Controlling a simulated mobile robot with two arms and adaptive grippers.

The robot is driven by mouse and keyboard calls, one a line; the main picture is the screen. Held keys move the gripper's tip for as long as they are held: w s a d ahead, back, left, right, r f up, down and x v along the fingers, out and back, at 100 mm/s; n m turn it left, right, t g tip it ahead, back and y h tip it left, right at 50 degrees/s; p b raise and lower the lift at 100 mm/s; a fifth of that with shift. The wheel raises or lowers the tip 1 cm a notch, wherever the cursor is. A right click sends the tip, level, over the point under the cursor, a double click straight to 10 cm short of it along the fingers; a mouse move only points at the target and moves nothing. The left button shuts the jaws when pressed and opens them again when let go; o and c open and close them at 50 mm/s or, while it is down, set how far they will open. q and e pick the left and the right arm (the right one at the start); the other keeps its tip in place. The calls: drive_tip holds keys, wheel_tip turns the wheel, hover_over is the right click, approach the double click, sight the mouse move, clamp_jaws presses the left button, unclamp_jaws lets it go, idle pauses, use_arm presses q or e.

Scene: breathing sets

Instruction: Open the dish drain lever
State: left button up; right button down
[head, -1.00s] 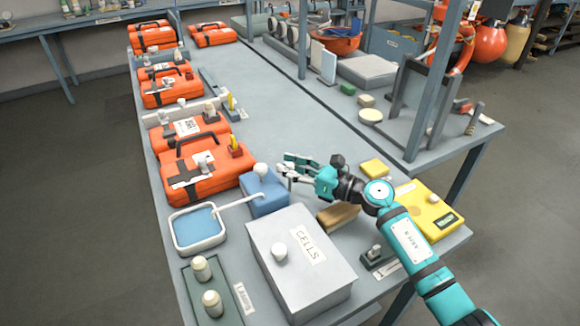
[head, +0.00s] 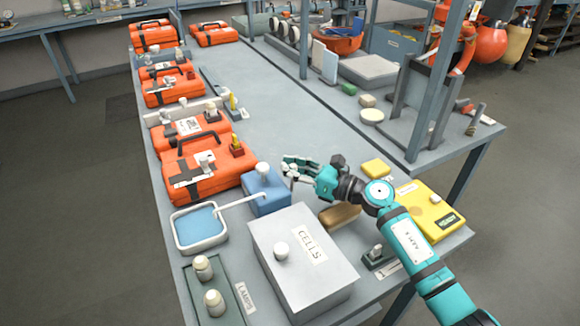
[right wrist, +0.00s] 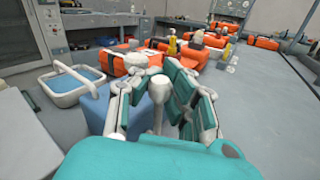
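The dish (head: 225,237) is a white-rimmed basin of blue liquid at the table's near left edge; it also shows in the right wrist view (right wrist: 45,97). A thin white pipe (head: 238,202) joins it to a blue box (head: 270,203). A white knob (head: 262,168), seemingly the lever's, stands on the box. My right gripper (head: 290,171) is open just right of the knob, above the box's right side. In the right wrist view a white knob on a stem (right wrist: 160,89) shows between the open fingers (right wrist: 160,100). Contact is unclear. My left gripper is out of view.
A grey CELLS box (head: 305,275) stands in front of the blue box. A brown block (head: 340,215) and a yellow case (head: 425,210) lie near my right arm. Orange cases (head: 205,170) line the left edge. The middle of the table behind is clear.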

drive_tip(key=shift+d, duration=0.25)
drive_tip(key=s+b, duration=0.1)
drive_tip(key=s+d+f+b, duration=0.1)
drive_tip(key=s+d+b, duration=0.1)
drive_tip(key=s, duration=0.1)
drive_tip(key=shift+s+f, duration=0.1)
drive_tip(key=shift+f, duration=0.25)
drive_tip(key=shift+s+a, duration=0.1)
drive_tip(key=shift+s, duration=0.05)
idle(0.4)
drive_tip(key=c, duration=1.2)
unclamp_jaws()
drive_tip(key=shift+r, duration=0.1)
